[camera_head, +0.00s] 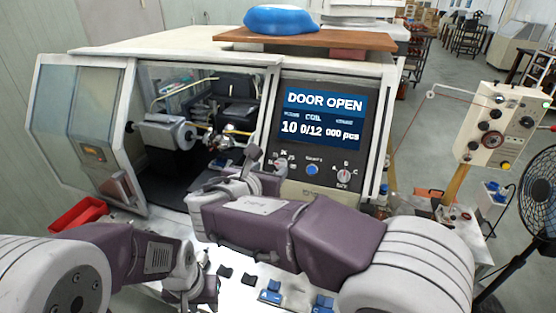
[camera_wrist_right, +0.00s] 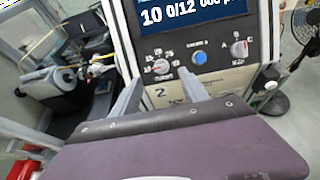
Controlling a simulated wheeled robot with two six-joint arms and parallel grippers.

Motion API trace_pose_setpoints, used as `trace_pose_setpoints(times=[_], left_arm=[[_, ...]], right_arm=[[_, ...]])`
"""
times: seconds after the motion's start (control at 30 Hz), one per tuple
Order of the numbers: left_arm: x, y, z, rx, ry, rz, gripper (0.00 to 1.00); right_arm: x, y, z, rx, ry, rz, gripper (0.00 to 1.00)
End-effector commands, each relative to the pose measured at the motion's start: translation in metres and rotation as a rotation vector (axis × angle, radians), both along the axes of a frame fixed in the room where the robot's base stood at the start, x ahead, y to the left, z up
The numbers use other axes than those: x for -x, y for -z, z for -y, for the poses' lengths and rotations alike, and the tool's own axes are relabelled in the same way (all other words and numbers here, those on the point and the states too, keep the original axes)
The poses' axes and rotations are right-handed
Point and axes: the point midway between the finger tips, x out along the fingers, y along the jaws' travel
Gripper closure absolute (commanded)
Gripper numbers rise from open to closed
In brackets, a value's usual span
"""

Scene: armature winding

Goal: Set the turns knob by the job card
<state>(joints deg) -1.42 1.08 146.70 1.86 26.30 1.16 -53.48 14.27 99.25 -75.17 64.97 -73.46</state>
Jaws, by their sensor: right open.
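The turns knob (camera_wrist_right: 161,66) is a small round knob on the machine's front panel, left of a blue button (camera_wrist_right: 199,58), with numbers printed around it. It is partly hidden in the head view. The screen (camera_head: 318,117) reads DOOR OPEN, with 10, 0/12 and 000 pcs below. My right gripper (camera_wrist_right: 160,88) is open in front of the panel, its two fingers spread just below and either side of the turns knob; contact cannot be told. My left gripper (camera_head: 200,292) is low at the front left, its fingers unclear. I cannot make out a job card.
A second knob (camera_head: 344,175) marked with letters sits at the panel's right. The machine's door (camera_head: 85,135) stands open at the left. A red bin (camera_head: 78,216) is below it. A fan (camera_head: 535,205) stands right.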

Motion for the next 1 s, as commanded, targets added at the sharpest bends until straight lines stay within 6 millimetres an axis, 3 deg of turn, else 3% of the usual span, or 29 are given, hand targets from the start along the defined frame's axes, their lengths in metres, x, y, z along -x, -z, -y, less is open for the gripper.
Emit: trace_pose_setpoints(times=[0.33,0.7,0.77,0.9,1.0], left_arm=[[0.0,-0.028,0.0,0.0,0.0,0.001,0.64],[0.0,-0.029,0.0,0.0,0.0,0.001,0.64],[0.0,-0.029,0.0,0.0,0.0,0.0,0.64],[0.0,-0.029,0.0,0.0,0.0,0.001,0.64],[0.0,-0.029,0.0,0.0,0.0,0.001,0.64]], right_arm=[[-0.06,0.023,0.021,0.003,0.004,-0.003,0.48],[-0.07,0.03,0.024,0.0,0.001,-0.001,0.48],[-0.07,0.03,0.024,0.0,0.001,-0.001,0.62],[-0.07,0.03,0.024,0.0,0.002,-0.001,1.0],[-0.069,0.03,0.024,0.0,0.002,-0.001,1.0]])
